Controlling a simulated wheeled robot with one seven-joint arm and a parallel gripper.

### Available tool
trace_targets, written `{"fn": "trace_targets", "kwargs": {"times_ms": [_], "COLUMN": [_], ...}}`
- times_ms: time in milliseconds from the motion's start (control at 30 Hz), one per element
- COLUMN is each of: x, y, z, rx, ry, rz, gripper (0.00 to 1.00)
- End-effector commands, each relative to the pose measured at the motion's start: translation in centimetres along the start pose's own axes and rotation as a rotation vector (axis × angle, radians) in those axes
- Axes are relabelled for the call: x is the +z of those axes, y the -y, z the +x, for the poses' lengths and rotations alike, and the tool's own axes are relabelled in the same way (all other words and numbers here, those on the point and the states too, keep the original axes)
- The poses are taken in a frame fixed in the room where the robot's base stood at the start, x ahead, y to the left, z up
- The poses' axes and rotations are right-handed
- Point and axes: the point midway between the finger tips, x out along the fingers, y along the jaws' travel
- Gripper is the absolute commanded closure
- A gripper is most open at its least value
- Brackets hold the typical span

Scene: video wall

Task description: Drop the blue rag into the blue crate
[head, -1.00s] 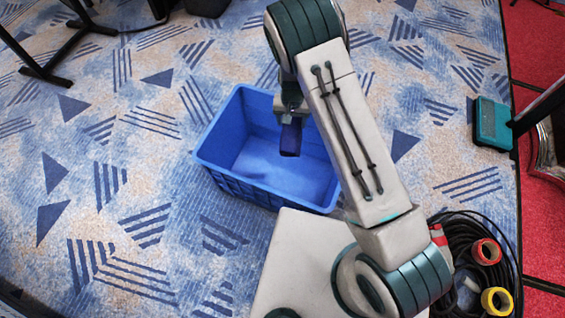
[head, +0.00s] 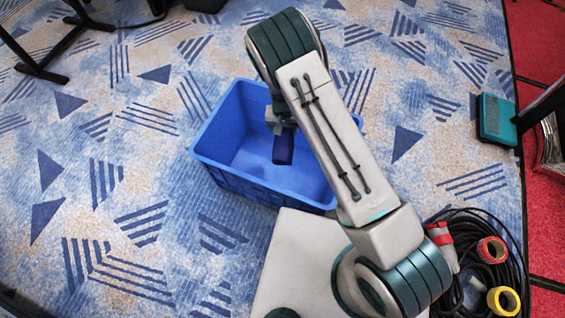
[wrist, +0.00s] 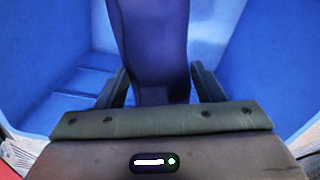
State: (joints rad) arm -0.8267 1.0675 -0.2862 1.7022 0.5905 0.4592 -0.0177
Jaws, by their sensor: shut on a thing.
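The blue crate (head: 225,172) stands on the carpet just beyond my base in the head view. My gripper (wrist: 158,88) is shut on the blue rag (wrist: 150,45), which is dark blue and stretches away from the fingers in the wrist view. In the head view the rag (head: 283,148) hangs below my gripper, within the outline of the crate's opening. Blue crate walls (wrist: 245,75) surround the rag in the wrist view. My arm hides the crate's right part in the head view. I cannot tell whether the rag touches the crate floor.
Black stand legs (head: 45,55) are at the upper left. Carpet left of the crate is clear.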

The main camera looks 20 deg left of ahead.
Motion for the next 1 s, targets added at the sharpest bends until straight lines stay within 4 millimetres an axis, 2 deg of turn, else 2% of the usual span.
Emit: {"fn": "trace_targets", "kwargs": {"times_ms": [133,167,200,233,500,633,767,1000], "x": [0.0,0.0,0.0,0.0,0.0,-0.1,-0.1,-0.1], "y": [0.0,0.0,0.0,0.0,0.0,0.0,0.0,0.0], "z": [-0.1,-0.1,-0.1,-0.1,-0.2,-1.2,-3.5,-9.2], "rx": [0.0,0.0,0.0,0.0,0.0,-0.001,-0.002,-0.001], "ry": [-0.001,-0.001,-0.001,-0.001,0.0,-0.002,-0.002,-0.003], "rz": [0.0,0.0,0.0,0.0,0.0,0.0,0.001,0.0], "gripper": [0.63,0.3,0.19,0.13,0.13,0.13,0.13,0.13]}}
